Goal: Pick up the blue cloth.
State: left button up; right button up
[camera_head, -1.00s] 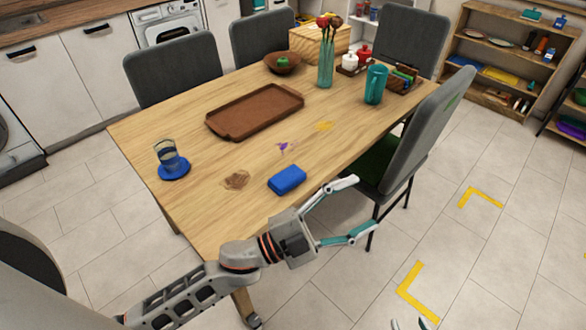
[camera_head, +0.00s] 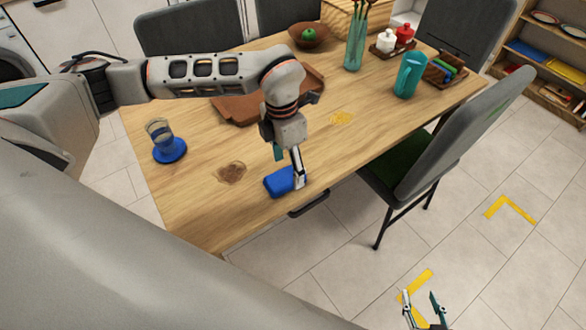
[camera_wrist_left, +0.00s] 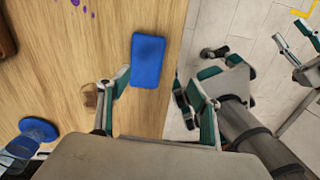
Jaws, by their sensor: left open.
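The blue cloth (camera_head: 279,182) is a folded, block-like pad lying flat near the table's front edge. It also shows whole in the left wrist view (camera_wrist_left: 148,60). My left gripper (camera_head: 290,170) points down over the cloth and hides part of its right side in the head view. In the left wrist view my left gripper (camera_wrist_left: 152,82) has its fingers spread, with the cloth between and ahead of the tips. Whether a finger touches it I cannot tell. My right gripper (camera_head: 423,300) is open and empty above the floor at the bottom right.
The wooden table (camera_head: 240,215) holds a brown tray (camera_head: 235,108) behind my left arm, a glass (camera_head: 160,135) on a blue coaster (camera_head: 172,152), a brown stain (camera_head: 231,172), a teal jug (camera_head: 408,75) and a vase (camera_head: 354,52). A grey chair (camera_head: 450,130) stands at the right side.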

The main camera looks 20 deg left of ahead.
aim_at(284, 176)
pick_arm(q)
jog(key=shift+w+a+r+y, duration=0.15)
jog(key=shift+w+a, duration=0.2)
jog(key=shift+a, duration=0.15)
jog(key=shift+w+a+r+y, duration=0.15)
jog(key=shift+w+a, duration=0.2)
jog(key=shift+a, duration=0.15)
jog(key=shift+w+a, duration=0.2)
jog(key=shift+a, duration=0.1)
jog(key=f, duration=0.4)
jog(key=d+f, duration=0.1)
jog(key=f, duration=0.1)
jog(key=shift+s+f+p, duration=0.3)
jog(key=shift+s+f, duration=0.05)
jog(key=shift+f, duration=0.05)
jog(key=shift+w+a+f, duration=0.1)
jog(key=shift+f, duration=0.25)
jog(key=c, duration=1.2)
